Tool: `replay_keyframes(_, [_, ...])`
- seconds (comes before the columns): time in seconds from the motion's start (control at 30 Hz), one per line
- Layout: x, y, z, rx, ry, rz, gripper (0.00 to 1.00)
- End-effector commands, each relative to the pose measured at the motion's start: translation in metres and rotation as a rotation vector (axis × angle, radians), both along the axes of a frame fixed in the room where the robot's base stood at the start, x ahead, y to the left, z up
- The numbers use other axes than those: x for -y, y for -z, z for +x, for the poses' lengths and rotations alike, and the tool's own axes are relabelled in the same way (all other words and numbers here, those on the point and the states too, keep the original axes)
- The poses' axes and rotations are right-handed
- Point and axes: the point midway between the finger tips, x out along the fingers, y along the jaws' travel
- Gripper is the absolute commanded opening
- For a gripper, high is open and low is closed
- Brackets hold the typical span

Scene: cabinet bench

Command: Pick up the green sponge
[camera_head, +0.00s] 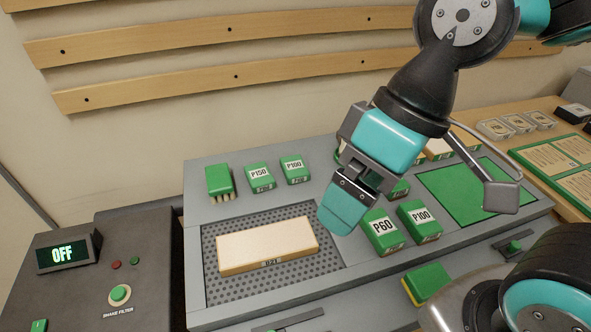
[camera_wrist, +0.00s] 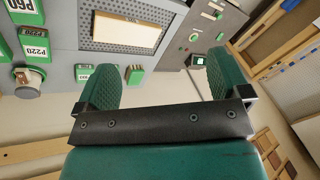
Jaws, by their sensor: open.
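The green sponge (camera_head: 428,281), with a yellow layer under its green top, lies near the front edge of the grey bench, at the lower right of the head view. It is partly hidden by my own body parts and I do not see it in the wrist view. My gripper (camera_head: 343,213) hangs above the middle of the bench, up and to the left of the sponge and apart from it. In the wrist view my gripper (camera_wrist: 163,80) has its two green padded fingers spread wide with nothing between them.
A pale wooden block (camera_head: 267,244) lies on a perforated plate (camera_head: 222,286). A green brush (camera_head: 219,180) and several small labelled blocks stand behind. An OFF display (camera_head: 62,254) is at left.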

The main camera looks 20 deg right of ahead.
Motion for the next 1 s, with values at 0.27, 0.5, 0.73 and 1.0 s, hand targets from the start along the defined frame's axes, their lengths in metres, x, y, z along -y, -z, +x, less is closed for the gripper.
replay_keyframes(0.27, [0.000,0.000,0.000,0.000,0.000,0.000,0.95])
replay_keyframes(0.5, [0.001,0.014,0.041,0.018,0.082,-0.023,1.00])
replay_keyframes(0.73, [0.019,0.076,0.194,0.122,0.392,-0.121,1.00])
replay_keyframes(1.0, [0.050,0.140,0.310,0.245,0.641,-0.215,1.00])
